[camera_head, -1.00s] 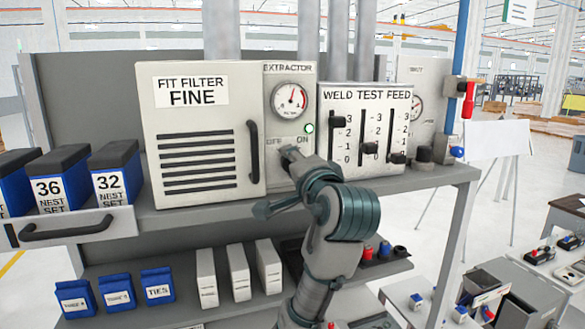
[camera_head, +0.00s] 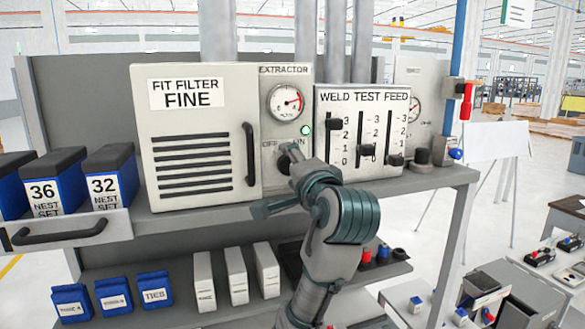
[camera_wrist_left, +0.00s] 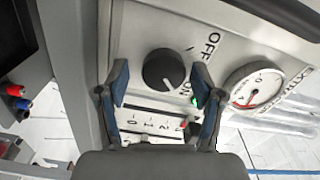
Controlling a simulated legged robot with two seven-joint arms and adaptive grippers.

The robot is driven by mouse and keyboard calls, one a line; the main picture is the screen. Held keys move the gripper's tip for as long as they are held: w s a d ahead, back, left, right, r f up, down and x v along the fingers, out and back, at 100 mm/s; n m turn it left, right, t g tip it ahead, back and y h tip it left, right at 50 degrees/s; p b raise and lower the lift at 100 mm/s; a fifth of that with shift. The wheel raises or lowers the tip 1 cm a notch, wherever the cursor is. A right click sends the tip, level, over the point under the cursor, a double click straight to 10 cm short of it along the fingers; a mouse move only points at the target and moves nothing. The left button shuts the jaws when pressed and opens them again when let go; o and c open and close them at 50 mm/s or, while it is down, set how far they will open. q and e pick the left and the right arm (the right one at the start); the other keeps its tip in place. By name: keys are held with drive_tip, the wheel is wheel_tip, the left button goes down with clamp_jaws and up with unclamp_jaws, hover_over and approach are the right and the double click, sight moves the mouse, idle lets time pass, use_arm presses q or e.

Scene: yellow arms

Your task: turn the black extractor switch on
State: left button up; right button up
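The black extractor switch is a round knob (camera_wrist_left: 163,70) on the extractor panel, seen between my left fingers in the wrist view. A white mark on it points towards the lower right, the ON side. The green lamp (camera_head: 305,130) beside ON is lit. The gauge (camera_head: 286,102) above has its needle towards the red zone. My right gripper is not in view.
The fit filter box (camera_head: 200,130) with a black handle stands left of the switch. The weld test feed panel (camera_head: 362,130) with several sliders stands close on the right. Blue nest set bins (camera_head: 110,180) are at the left. Shelf goods sit below.

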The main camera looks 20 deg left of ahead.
use_arm(q)
drive_tip(key=v, duration=1.2)
drive_tip(key=shift+d, duration=0.2)
drive_tip(key=shift+w+a, duration=0.1)
drive_tip(key=shift+a, duration=0.05)
drive_tip(key=shift+f, duration=0.15)
